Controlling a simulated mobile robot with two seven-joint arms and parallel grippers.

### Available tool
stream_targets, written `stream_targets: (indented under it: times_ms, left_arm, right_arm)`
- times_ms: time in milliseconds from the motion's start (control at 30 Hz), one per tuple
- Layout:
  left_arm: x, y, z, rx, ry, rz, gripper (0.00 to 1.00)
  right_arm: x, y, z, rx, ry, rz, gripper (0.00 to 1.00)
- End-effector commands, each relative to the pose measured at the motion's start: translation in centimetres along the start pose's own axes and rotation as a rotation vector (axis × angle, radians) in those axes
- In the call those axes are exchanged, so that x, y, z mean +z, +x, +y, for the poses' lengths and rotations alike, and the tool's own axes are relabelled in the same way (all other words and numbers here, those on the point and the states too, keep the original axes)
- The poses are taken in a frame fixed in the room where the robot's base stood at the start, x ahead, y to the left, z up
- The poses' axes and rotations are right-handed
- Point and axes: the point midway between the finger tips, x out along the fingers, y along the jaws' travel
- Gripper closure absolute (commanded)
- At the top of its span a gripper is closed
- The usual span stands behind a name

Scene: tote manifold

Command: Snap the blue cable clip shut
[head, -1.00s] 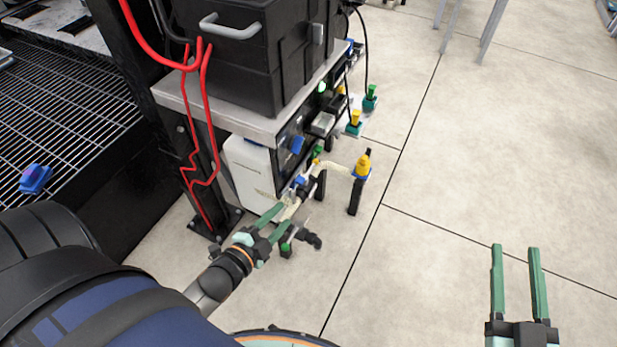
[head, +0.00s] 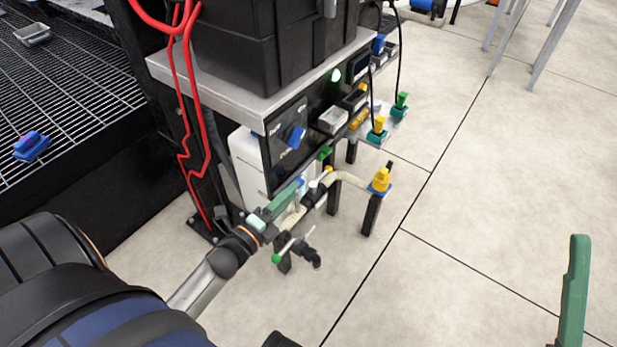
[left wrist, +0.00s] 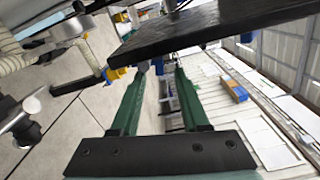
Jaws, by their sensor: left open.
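My left gripper (head: 297,190) reaches in low beside the black panel, and its green fingers are apart. In the left wrist view the fingers (left wrist: 160,72) have a gap between them with nothing held. A small blue part (head: 302,183) sits right by the fingertips, partly hidden; I cannot tell whether it is the cable clip or whether it is open. A blue piece with yellow (left wrist: 118,73) shows left of the fingers in the left wrist view. My right gripper shows only a green finger (head: 575,290) at the lower right.
A cream hose (head: 345,178) runs to a yellow and blue fitting (head: 380,183) on a black post. A blue knob (head: 294,136) is on the panel. A grey shelf (head: 250,100) carrying a black tote (head: 260,45) overhangs. Red cables hang left. Open floor lies right.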

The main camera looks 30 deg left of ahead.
Motion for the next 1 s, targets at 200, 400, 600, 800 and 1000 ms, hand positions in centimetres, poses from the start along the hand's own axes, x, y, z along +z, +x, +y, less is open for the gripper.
stream_targets:
  times_ms: [200, 400, 600, 800, 1000]
  left_arm:
    - [0.0, 4.6, 0.1, -0.003, 0.001, 0.001, 0.55]
    - [0.0, 7.0, 0.1, -0.001, -0.002, 0.000, 0.55]
    - [0.0, 7.7, 0.0, 0.000, -0.002, 0.000, 0.55]
    - [0.0, 7.7, 0.0, 0.001, -0.002, 0.000, 0.55]
    - [0.0, 7.7, 0.0, 0.001, -0.002, 0.000, 0.76]
  right_arm:
    - [0.9, -0.8, -0.5, -0.001, 0.017, -0.003, 0.50]
    - [1.2, -1.2, -0.7, -0.001, 0.027, -0.005, 0.50]
    - [1.3, -1.2, -0.8, 0.000, 0.032, -0.006, 0.50]
    - [1.3, -1.2, -0.8, 0.000, 0.033, -0.007, 0.50]
    - [1.3, -1.2, -0.8, -0.001, 0.033, -0.007, 0.50]
